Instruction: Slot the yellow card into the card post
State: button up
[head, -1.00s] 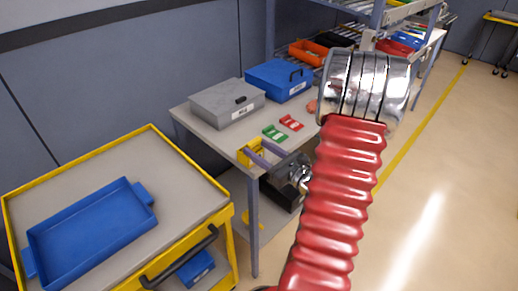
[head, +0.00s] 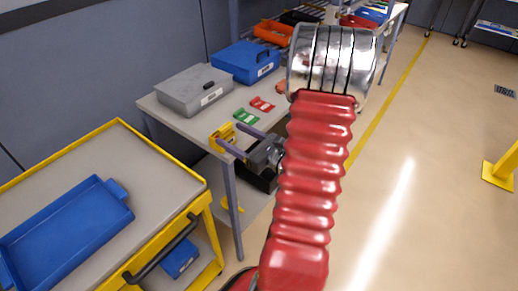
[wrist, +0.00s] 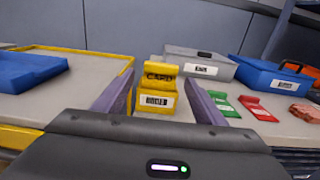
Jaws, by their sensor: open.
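The yellow card (wrist: 156,102) stands near the front edge of the grey worktable, with a raised grip at its back and a white barcode label. It also shows in the head view (head: 219,134), partly hidden by my fingers. My gripper (wrist: 160,92) is open, with one purple-grey finger on each side of the card and a visible gap to it. In the head view my gripper (head: 237,140) reaches over the table's near edge. I cannot make out the card post for certain in either view.
A green card (head: 246,116) and a red card (head: 262,104) lie farther along the table. Behind them stand a grey case (head: 195,92) and a blue case (head: 246,62). A yellow-edged cart (head: 165,172) with a blue tray stands left. A yellow post (head: 502,170) stands on open floor at right.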

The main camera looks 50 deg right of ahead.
jog(key=s, duration=1.2)
jog(key=shift+d, duration=0.2)
jog(key=shift+s, duration=0.1)
dwell(0.8)
